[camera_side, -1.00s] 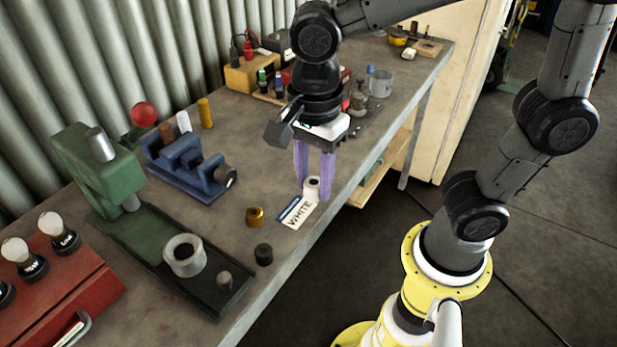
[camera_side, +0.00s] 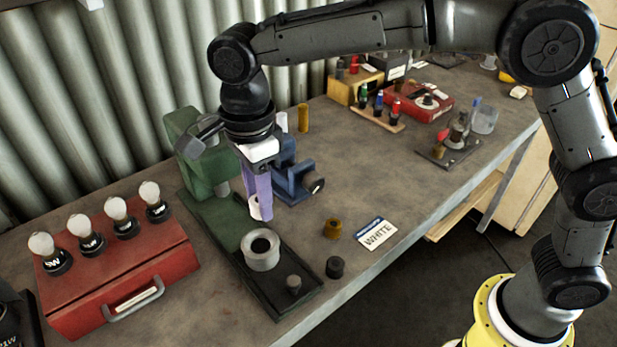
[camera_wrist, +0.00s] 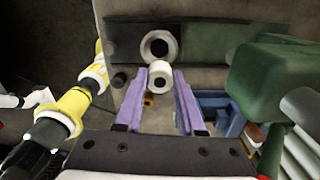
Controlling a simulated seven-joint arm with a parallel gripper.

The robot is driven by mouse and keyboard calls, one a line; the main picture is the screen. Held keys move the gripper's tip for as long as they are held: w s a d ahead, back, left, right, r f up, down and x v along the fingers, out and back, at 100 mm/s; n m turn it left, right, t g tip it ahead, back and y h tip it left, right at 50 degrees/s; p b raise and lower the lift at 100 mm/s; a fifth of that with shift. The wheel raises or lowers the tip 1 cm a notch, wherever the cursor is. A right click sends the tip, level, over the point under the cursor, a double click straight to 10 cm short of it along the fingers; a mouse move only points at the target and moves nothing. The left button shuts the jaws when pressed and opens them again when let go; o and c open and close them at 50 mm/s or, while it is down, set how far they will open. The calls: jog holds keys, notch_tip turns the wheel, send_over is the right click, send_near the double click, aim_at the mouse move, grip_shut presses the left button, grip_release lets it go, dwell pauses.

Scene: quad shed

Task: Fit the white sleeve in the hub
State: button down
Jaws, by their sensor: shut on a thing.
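My gripper (camera_side: 262,205) has purple fingers and is shut on the white sleeve (camera_side: 255,209), held at the fingertips. The sleeve also shows in the wrist view (camera_wrist: 161,77), with its round bore facing the camera. The hub, a grey ring with a dark bore (camera_side: 261,251), stands on the dark base plate of the green press. It also shows in the wrist view (camera_wrist: 158,47), just beyond the sleeve. The sleeve is above the hub and appears a little behind it in the side view. The sleeve is apart from the hub, and the bore looks empty.
The green press (camera_side: 196,150) stands close behind my gripper, with a blue vise (camera_side: 293,180) to the right. A red box with bulbs (camera_side: 118,268) is at left. A brass bushing (camera_side: 332,228), a black bushing (camera_side: 335,267) and a WHITE card (camera_side: 377,233) lie right of the plate.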

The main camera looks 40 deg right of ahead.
aim_at(261, 246)
jog(key=shift+a+f, duration=0.45)
jog(key=shift+f, duration=0.3)
jog(key=shift+s+a+f, duration=0.1)
jog(key=shift+f, duration=2.2)
jog(key=shift+f, duration=0.65)
jog(key=shift+c, duration=2.2)
grip_release()
jog(key=shift+s, duration=0.1)
jog(key=shift+o, duration=0.3)
jog(key=o, duration=0.3)
jog(key=shift+o, duration=0.2)
jog(key=shift+r, duration=0.1)
